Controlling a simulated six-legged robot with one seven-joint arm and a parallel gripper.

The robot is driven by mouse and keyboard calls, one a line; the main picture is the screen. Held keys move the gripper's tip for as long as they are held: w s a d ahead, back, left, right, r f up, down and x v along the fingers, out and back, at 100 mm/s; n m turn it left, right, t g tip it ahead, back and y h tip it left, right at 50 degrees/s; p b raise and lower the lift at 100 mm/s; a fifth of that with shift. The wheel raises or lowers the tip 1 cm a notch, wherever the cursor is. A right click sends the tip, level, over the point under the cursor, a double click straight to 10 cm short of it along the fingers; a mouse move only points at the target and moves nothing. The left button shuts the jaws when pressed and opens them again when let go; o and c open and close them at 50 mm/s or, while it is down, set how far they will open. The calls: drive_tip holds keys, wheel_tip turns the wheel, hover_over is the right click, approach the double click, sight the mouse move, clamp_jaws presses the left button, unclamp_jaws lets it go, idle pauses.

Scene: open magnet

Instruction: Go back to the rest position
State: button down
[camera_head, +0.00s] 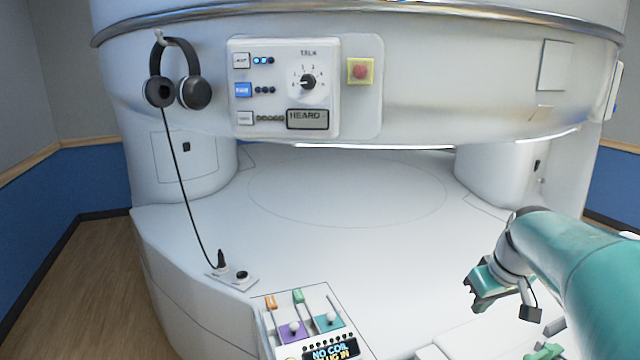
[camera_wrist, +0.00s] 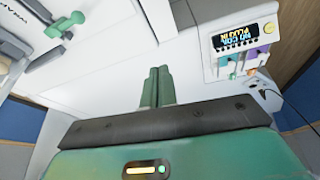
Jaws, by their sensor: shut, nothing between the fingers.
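My gripper (camera_head: 480,302) is at the lower right of the head view, at the end of my teal arm, above the white base of the magnet (camera_head: 390,240). In the wrist view its two green fingers (camera_wrist: 157,88) are together with nothing between them. No object is held or touched that I can see.
A coil panel (camera_head: 311,330) with a "NO COIL" display stands at the front. Headphones (camera_head: 194,93) hang at upper left, their cord running to a socket plate (camera_head: 232,275). A talk panel (camera_head: 285,88) and red button (camera_head: 360,71) are above. Green-handled parts (camera_head: 546,351) lie lower right.

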drive_tip(key=s+a+f+m+t, duration=0.1)
drive_tip(key=s+a, duration=1.6)
drive_tip(key=a, duration=0.3)
drive_tip(key=shift+f+m+t, duration=0.3)
drive_tip(key=shift+s+d, duration=0.1)
drive_tip(key=shift+d, duration=0.05)
